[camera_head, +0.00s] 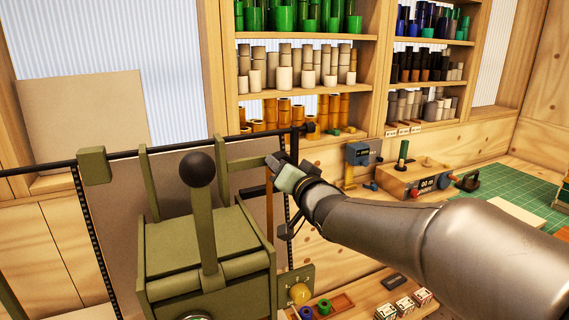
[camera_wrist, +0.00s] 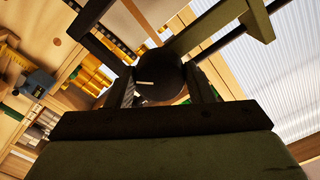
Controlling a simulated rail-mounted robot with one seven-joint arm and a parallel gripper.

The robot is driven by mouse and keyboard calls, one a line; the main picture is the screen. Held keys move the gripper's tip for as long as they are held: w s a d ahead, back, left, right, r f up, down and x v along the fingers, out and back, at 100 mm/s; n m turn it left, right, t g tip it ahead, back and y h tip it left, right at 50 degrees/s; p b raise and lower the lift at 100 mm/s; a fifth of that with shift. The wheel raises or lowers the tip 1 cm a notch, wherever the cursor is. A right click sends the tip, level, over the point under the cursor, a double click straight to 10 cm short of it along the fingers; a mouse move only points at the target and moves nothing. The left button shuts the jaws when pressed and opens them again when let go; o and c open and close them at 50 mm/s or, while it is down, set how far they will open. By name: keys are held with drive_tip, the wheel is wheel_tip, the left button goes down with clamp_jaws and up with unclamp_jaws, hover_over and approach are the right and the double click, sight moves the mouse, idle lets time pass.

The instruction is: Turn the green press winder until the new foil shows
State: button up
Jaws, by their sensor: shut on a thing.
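The green press (camera_head: 205,245) stands at the left front in the head view, with an upright lever topped by a black ball (camera_head: 201,169). My gripper (camera_head: 277,165) is at the upper right of the press, beside the end of a green arm of its frame. In the wrist view, my gripper (camera_wrist: 166,76) is shut on a dark round winder knob (camera_wrist: 158,88) that has a short pale mark on it. The fingers lie on either side of the knob. A narrow orange-brown strip (camera_head: 268,203) hangs below the gripper; I cannot tell whether it is foil.
A shelf (camera_head: 305,88) behind holds green, grey and orange rolls. A wooden control box (camera_head: 414,181) and a green mat (camera_head: 500,187) lie at the right. Small labelled blocks (camera_head: 405,306) and rings (camera_head: 323,307) sit on the bench at the lower middle.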

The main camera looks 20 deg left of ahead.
drive_tip(key=m+p, duration=0.5)
drive_tip(key=m, duration=0.7)
drive_tip(key=shift+r+m, duration=0.15)
drive_tip(key=shift+m, duration=0.15)
idle(0.4)
drive_tip(key=o, duration=1)
drive_tip(key=b+v, duration=0.1)
drive_tip(key=v, duration=1.6)
drive_tip(key=shift+s+d, duration=0.2)
